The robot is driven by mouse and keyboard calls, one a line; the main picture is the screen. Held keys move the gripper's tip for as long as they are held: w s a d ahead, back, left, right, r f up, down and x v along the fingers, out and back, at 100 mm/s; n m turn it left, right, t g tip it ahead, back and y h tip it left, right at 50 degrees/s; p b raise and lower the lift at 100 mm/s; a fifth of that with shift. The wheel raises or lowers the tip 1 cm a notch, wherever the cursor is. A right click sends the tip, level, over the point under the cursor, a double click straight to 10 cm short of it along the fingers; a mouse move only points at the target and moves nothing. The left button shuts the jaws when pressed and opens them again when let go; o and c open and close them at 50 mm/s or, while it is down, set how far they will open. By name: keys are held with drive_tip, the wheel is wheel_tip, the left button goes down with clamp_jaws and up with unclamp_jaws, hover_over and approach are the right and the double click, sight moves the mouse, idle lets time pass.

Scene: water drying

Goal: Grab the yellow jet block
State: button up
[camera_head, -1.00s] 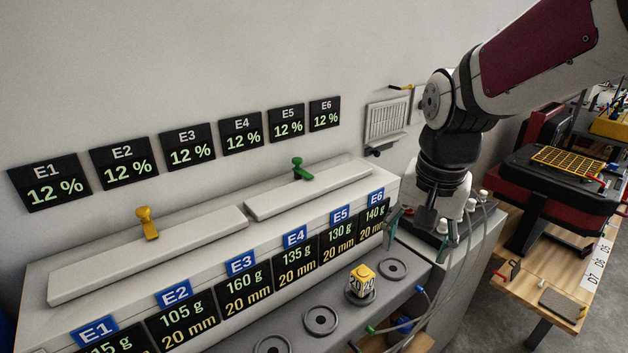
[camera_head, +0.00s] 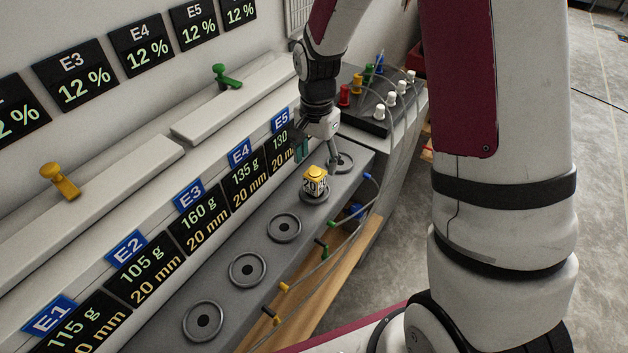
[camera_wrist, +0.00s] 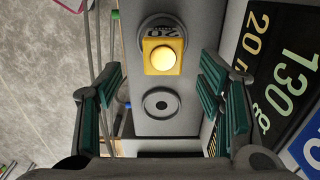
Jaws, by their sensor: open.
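The yellow jet block (camera_head: 315,185), with a yellow top and white, dark-marked sides, stands upright on a round ring seat on the grey ledge. My gripper (camera_head: 318,150) is open just behind and above it, near the last ring seat, and looks empty. In the wrist view, the block (camera_wrist: 163,57) shows its yellow top near the upper middle. It lies ahead of the gap between my green-padded fingers (camera_wrist: 161,82), and neither finger appears to touch it.
Empty ring seats (camera_head: 283,228) line the ledge in front of the block. The display-panel wall (camera_head: 245,177) rises close on the left. Cables and coloured plugs (camera_head: 325,250) hang along the ledge's right edge. A box with coloured knobs (camera_head: 375,100) stands behind.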

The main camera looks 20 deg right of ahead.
sight(315, 172)
drive_tip(key=shift+w+a+f, duration=0.1)
drive_tip(key=shift+f, duration=1.65)
drive_tip(key=shift+w+a+f, duration=0.1)
drive_tip(key=shift+f, duration=1.65)
drive_tip(key=c, duration=1.5)
clamp_jaws()
drive_tip(key=shift+r, duration=0.1)
